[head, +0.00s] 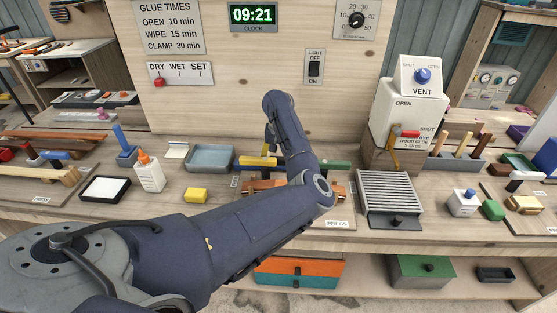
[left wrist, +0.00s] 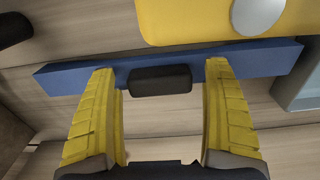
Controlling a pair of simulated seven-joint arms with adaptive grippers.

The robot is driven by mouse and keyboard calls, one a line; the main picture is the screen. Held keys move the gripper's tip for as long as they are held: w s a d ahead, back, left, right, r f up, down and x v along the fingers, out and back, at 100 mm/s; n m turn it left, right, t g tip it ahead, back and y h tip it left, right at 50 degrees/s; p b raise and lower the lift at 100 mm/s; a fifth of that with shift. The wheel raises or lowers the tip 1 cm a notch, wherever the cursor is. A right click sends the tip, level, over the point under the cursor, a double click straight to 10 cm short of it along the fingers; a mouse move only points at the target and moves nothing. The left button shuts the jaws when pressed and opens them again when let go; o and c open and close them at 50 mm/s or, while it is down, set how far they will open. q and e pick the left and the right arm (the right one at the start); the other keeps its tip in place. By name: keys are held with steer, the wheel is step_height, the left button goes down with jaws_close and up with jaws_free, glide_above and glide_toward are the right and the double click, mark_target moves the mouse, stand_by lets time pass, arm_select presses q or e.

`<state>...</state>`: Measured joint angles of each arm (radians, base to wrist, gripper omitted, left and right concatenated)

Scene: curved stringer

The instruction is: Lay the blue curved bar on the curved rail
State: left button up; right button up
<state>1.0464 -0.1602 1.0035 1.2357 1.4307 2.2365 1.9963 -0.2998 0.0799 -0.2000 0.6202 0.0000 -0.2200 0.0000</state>
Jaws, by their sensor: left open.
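The blue bar (left wrist: 60,77) lies across the left wrist view, with a short black handle (left wrist: 160,81) at its middle. It looks nearly straight from above. My left gripper (left wrist: 160,70) is open, with yellow fingers on either side of the handle and apart from it. The fingertips overlap the bar in the picture; I cannot tell whether they touch it. In the head view my left arm hides most of the bar's area. Brown wooden rail parts (head: 263,184) lie on the board marked PRESS, partly behind my arm. My right gripper is not in view.
A yellow block (left wrist: 190,20) with a pale round knob lies beside the bar. A blue-grey tray (head: 210,157) is to the left of the press board. A green bar (head: 335,165) lies to the right of my forearm. A ridged grey rack (head: 388,193) stands further right.

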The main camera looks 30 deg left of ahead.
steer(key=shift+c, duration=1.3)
arm_select(q)
step_height(320, 180, up, 12)
steer(key=shift+r, duration=0.2)
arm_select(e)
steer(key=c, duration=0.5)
